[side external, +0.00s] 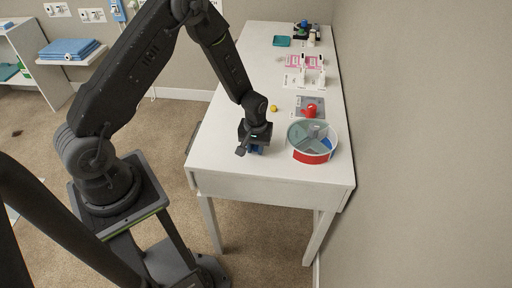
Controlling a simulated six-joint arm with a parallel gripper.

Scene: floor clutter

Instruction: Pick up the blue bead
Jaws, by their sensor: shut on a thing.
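My gripper (253,151) points down at the near part of the white table, left of the round divided tray. It is shut on the blue bead (257,150), of which a small blue part shows between the dark fingers. The fingers hide the rest. The bead is at or just above the tabletop; I cannot tell which.
A round divided tray (328,153) with a red outer wall stands right of my gripper. A yellow bead (273,108) lies behind the gripper. A red object (311,109) sits on a grey mat (301,101). White and pink items (303,62) stand farther back.

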